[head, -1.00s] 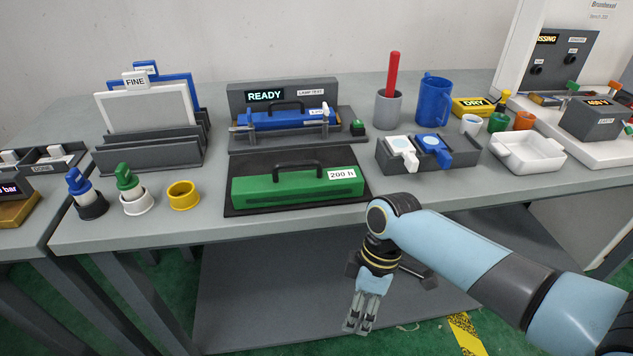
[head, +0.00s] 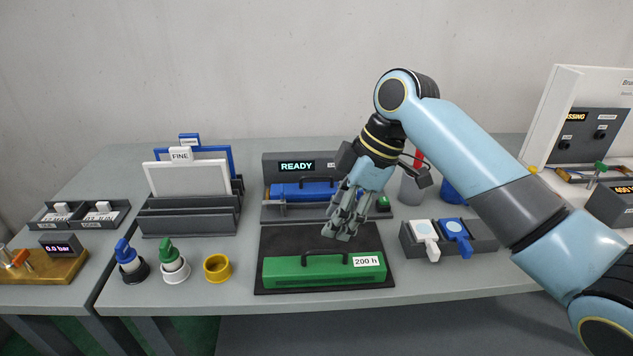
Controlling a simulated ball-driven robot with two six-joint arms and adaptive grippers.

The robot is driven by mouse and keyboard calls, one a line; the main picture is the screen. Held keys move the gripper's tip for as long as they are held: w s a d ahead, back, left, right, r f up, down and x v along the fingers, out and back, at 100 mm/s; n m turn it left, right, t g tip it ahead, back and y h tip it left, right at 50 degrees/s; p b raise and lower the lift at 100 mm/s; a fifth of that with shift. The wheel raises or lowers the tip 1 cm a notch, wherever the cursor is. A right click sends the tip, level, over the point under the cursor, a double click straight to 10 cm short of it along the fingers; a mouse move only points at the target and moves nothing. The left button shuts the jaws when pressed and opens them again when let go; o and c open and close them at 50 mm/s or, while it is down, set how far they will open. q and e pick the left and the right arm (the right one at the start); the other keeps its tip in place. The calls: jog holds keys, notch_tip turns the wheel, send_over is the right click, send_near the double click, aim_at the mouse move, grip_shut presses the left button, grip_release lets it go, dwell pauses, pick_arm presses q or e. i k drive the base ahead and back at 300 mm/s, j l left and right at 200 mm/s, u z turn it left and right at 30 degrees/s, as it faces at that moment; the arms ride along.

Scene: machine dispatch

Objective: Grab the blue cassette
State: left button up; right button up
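The blue cassette (head: 290,192) is a long blue block with a dark handle on top. It lies in the grey station with the lit READY sign (head: 297,166), behind the black mat. My arm and gripper hide its right end. My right gripper (head: 342,232) points down over the mat, in front of the cassette's right part in the picture. The gripper holds nothing that I can see; the gap between its fingers is unclear. A green cassette (head: 300,272) with a dark handle and a 200 h label lies on the mat's front part. My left gripper is out of view.
A filter rack (head: 190,222) and a yellow ring (head: 217,268) stand left of the black mat (head: 275,240). Right of it is a dark tray (head: 485,235) with white and blue paddles. A grey cup (head: 410,190) and blue mug (head: 452,192) are partly behind my arm.

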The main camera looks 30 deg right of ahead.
aim_at(299, 192)
jog(key=i+l, duration=0.65)
jog(key=i, duration=0.1)
